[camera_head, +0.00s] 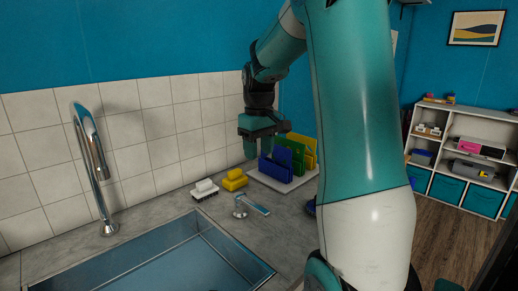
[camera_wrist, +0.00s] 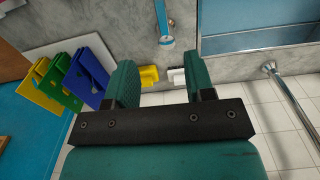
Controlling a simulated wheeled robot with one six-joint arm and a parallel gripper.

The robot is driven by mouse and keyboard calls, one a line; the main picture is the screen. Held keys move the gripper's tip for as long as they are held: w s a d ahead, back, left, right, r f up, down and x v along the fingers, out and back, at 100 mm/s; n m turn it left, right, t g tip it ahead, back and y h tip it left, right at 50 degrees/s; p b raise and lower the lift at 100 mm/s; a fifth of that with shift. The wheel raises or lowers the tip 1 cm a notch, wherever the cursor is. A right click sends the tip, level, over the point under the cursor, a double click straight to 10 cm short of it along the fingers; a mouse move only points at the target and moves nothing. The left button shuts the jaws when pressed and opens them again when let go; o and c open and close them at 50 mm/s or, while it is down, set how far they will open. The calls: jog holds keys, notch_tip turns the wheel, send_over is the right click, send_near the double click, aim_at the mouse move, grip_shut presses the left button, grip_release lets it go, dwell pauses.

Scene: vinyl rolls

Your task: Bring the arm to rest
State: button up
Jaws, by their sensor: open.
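My gripper (camera_head: 264,143) hangs fingers-down above the counter near the tiled wall, in front of the coloured boards in the head view. In the wrist view my gripper (camera_wrist: 165,72) shows two green fingers spread apart with nothing between them. Beyond the fingers a yellow brush (camera_wrist: 149,76) and a white brush (camera_wrist: 177,77) lie on the counter. In the head view the yellow brush (camera_head: 234,180) and the white brush (camera_head: 204,190) sit side by side, below and left of the gripper. My arm crosses the right middle of the head view and hides part of the counter.
Blue (camera_head: 276,167), green and yellow (camera_head: 305,149) boards stand upright on a white tray (camera_head: 262,180). A white shelf unit (camera_head: 457,165) stands at the right.

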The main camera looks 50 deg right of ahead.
jog(key=shift+a, duration=0.1)
dwell(0.3)
jog(key=s+a+n+t+y, duration=0.1)
jog(key=a+n, duration=0.2)
jog(key=a, duration=0.9)
jog(key=s+a+n+y, duration=0.1)
jog(key=s+a+n, duration=0.1)
jog(key=a, duration=1)
jog(key=s+a+f+n+g+y, duration=0.1)
jog(key=s+a+n+y, duration=0.1)
jog(key=s+a, duration=1)
jog(key=shift+s+a+n, duration=0.25)
jog(key=shift+s+n, duration=0.1)
jog(key=shift+n, duration=0.55)
jog(key=shift+f, duration=0.1)
